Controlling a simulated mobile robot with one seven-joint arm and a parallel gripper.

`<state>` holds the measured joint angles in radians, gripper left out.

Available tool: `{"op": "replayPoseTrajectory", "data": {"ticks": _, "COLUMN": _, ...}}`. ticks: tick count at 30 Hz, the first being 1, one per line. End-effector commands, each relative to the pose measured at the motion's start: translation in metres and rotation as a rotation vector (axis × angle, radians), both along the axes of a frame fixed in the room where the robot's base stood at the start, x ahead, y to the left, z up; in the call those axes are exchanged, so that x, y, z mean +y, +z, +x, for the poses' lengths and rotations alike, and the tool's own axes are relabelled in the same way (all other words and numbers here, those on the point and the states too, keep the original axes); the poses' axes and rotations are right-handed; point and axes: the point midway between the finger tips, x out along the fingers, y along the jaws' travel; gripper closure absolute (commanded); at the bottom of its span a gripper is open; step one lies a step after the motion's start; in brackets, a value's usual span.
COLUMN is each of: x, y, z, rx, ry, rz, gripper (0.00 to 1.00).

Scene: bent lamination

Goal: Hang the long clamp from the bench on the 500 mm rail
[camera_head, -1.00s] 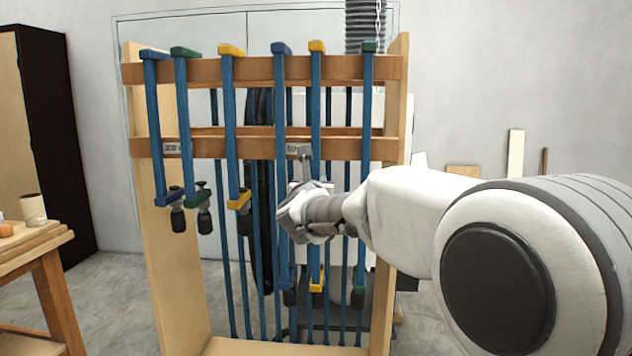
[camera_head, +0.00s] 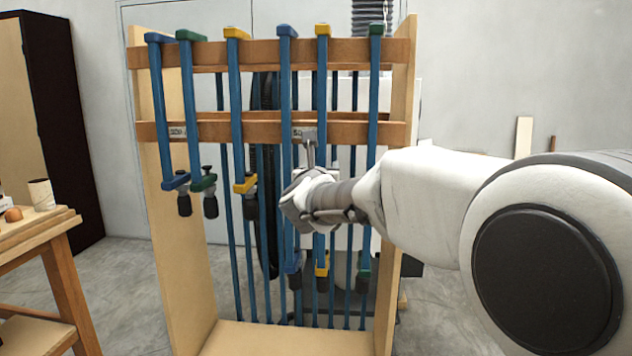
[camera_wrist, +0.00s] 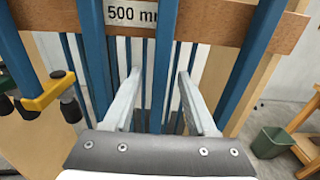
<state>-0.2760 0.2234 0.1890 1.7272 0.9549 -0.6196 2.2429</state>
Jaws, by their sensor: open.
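Several blue-bar clamps hang on the wooden rack. On the right, above the 500 mm label (camera_wrist: 130,12), hang long ones with a blue top (camera_head: 287,75), a yellow top (camera_head: 323,75) and a green top (camera_head: 374,80). Their lower ends reach well below the second rail. My gripper (camera_head: 309,160) is at the rack, near the label, in front of the blue-top and yellow-top clamps. In the wrist view my gripper (camera_wrist: 160,70) is open, and a blue bar (camera_wrist: 163,60) shows between its fingers. I cannot tell whether they surround it or touch it.
Shorter clamps (camera_head: 236,110) hang on the rack's left side. The wooden bench (camera_head: 40,232) stands at the far left with small items; its visible part shows no clamp. Rack posts (camera_head: 396,130) flank the clamps. A green bin (camera_wrist: 270,142) stands on the floor.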

Motion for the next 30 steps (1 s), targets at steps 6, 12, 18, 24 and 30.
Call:
{"op": "replayPoseTrajectory", "data": {"ticks": 6, "x": 0.002, "y": 0.002, "z": -0.046, "rx": -0.004, "ry": 0.002, "rz": -0.001, "gripper": 0.43}}
{"op": "replayPoseTrajectory", "data": {"ticks": 12, "x": 0.003, "y": 0.003, "z": -0.09, "rx": -0.006, "ry": 0.001, "rz": 0.001, "gripper": 0.43}}
{"op": "replayPoseTrajectory", "data": {"ticks": 18, "x": 0.004, "y": 0.003, "z": -0.128, "rx": -0.006, "ry": 0.0, "rz": -0.001, "gripper": 0.43}}
{"op": "replayPoseTrajectory", "data": {"ticks": 24, "x": 0.005, "y": 0.003, "z": -0.149, "rx": -0.005, "ry": 0.0, "rz": 0.001, "gripper": 0.43}}
{"op": "replayPoseTrajectory", "data": {"ticks": 30, "x": 0.005, "y": 0.002, "z": -0.154, "rx": -0.005, "ry": -0.001, "rz": 0.0, "gripper": 0.43}}
